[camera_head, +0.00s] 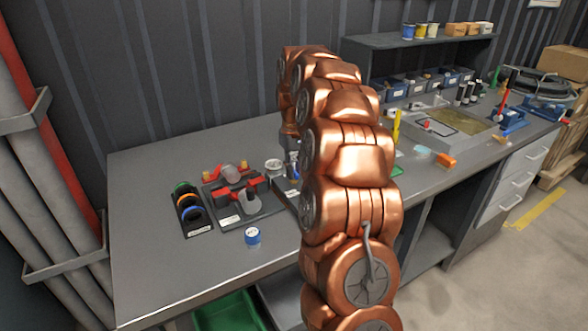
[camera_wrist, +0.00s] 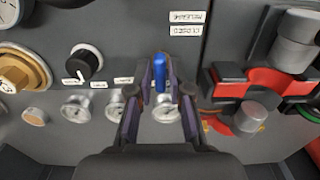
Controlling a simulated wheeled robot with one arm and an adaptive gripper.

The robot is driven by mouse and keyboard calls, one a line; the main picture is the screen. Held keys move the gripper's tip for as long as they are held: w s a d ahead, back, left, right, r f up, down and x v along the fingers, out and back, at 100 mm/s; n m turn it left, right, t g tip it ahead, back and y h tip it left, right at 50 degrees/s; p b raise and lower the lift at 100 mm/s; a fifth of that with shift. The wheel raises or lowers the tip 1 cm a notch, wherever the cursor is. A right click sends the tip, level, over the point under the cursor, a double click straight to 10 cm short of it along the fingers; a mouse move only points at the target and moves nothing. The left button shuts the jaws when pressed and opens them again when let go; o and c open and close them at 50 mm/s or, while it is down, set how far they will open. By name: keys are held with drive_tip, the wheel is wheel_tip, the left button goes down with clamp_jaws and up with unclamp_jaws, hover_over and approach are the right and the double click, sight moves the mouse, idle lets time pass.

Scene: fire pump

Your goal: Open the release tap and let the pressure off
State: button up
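The release tap, with an upright blue handle (camera_wrist: 160,72) on a round metal fitting (camera_wrist: 166,108), is in the middle of the wrist view. My gripper (camera_wrist: 161,84) has one finger on each side of the blue handle. The fingers stand apart and narrow gaps seem to show beside the handle, so I see no clear grip on it. In the head view my copper arm hides the gripper and most of the pump unit.
A black knob (camera_wrist: 84,62), a brass fitting (camera_wrist: 22,76) and metal ports are left of the tap. A red and black clamp fixture (camera_wrist: 262,84) is close on the right. On the workbench (camera_head: 150,245), a blue-and-white tape roll (camera_head: 252,237) stands near the front; the left end is clear.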

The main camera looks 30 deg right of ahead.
sight(295, 171)
drive_tip(key=shift+o, duration=1.4)
drive_tip(key=shift+r, duration=0.15)
wheel_tip(295, 171, up, 12)
